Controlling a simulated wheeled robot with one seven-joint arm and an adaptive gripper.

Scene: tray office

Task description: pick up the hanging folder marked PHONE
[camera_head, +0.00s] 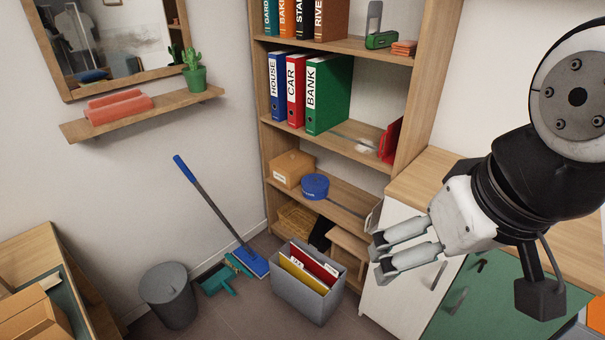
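A grey file box (297,300) stands on the floor in front of the shelf unit. It holds a yellow hanging folder (303,275) at the front and a red hanging folder (314,262) behind it, each with a small white tab. The tab lettering is too small to read surely, so I cannot tell which one is marked PHONE. My gripper (379,255) is to the right of the box in the picture, pointing left, in front of the white cabinet. Its two fingers are apart and nothing shows between them.
A wooden shelf unit (427,85) with binders and boxes rises behind the file box. A white cabinet (392,295) with a wooden top stands at right. A grey bin (170,300), a green dustpan (218,280) and a blue broom (254,263) are left of the box.

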